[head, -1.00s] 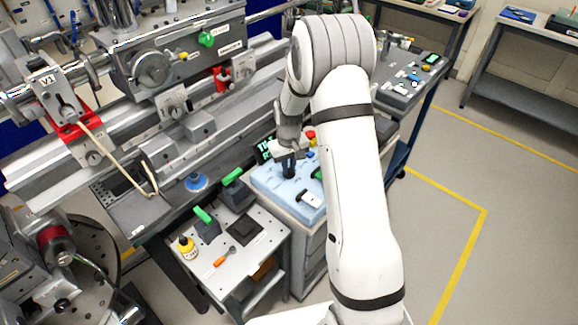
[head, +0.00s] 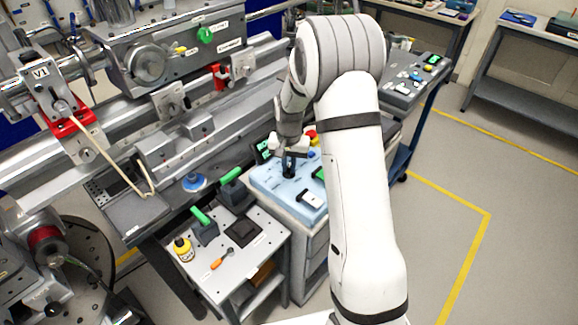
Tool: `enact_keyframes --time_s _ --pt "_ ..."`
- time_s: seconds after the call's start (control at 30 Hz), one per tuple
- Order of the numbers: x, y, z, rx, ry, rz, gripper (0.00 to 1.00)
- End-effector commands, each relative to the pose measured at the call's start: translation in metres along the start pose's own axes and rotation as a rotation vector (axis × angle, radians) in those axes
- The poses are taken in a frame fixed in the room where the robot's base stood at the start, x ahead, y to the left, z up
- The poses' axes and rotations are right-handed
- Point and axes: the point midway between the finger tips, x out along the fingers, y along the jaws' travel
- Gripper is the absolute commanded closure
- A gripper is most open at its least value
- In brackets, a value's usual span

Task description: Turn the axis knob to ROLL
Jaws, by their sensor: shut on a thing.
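The axis knob (head: 289,171) is a dark upright knob on a light blue control panel (head: 264,184). My gripper (head: 289,158) reaches down from above and is shut on the knob, hiding its top and pointer. A small dark display (head: 263,150) with green marks stands at the panel's back left, partly covered by the gripper. Its text is too small to read. The labels around the knob cannot be read either.
A white-topped switch (head: 312,199) and a green part (head: 319,174) sit close on the panel. A red-and-yellow button (head: 311,137) is behind. A cart (head: 200,262) with a yellow bottle (head: 183,249) and a screwdriver (head: 221,259) stands left. Floor at right is clear.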

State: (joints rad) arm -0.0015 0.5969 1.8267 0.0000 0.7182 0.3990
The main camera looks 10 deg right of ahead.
Motion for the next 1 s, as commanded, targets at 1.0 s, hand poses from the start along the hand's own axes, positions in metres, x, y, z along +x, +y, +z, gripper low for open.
enact_keyframes --time_s 1.0 --pt "-0.0007 0.0 -0.0002 0.023 0.001 0.0 0.65"
